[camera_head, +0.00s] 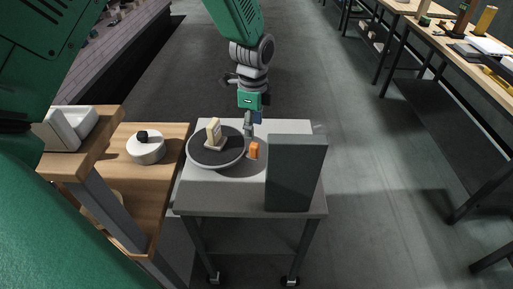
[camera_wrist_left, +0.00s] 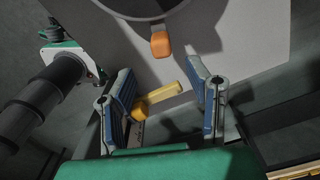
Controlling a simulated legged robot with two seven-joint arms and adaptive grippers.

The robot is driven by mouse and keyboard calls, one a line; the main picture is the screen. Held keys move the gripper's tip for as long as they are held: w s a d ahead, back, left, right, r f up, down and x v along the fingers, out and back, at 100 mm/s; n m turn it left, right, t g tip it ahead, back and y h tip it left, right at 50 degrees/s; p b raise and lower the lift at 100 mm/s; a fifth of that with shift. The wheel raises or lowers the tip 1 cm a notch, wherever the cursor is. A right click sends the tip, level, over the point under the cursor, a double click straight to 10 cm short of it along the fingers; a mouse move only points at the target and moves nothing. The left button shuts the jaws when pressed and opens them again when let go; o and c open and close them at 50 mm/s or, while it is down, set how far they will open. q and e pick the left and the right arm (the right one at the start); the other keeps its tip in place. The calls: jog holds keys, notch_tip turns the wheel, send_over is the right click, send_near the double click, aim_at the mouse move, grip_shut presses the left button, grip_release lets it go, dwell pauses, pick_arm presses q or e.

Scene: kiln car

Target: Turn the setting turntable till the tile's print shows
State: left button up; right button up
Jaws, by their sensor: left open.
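The setting turntable (camera_head: 231,158), a dark round disc with a light rim, sits on the grey kiln car top. A cream tile (camera_head: 213,132) stands upright near its middle, and no print can be made out. An orange tab (camera_head: 254,151) sticks out at the turntable's right edge; it also shows in the left wrist view (camera_wrist_left: 160,44). My left gripper (camera_head: 251,125) is open just behind the tab, close to the turntable's edge. In the left wrist view its blue fingers (camera_wrist_left: 165,86) are apart, and the tab lies beyond them. My right gripper is not seen.
A tall dark grey block (camera_head: 295,172) stands at the kiln car's front right. A wooden bench (camera_head: 163,190) on the left holds a white round pot (camera_head: 146,150). A yellow-orange stick (camera_wrist_left: 158,98) shows between the fingers in the wrist view; its distance is unclear.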

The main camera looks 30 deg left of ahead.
aim_at(254, 144)
pick_arm(q)
notch_tip(254, 144, down, 10)
jog(key=shift+w+f, duration=0.1)
jog(key=shift+w, duration=0.05)
jog(key=shift+c, duration=0.4)
grip_shut()
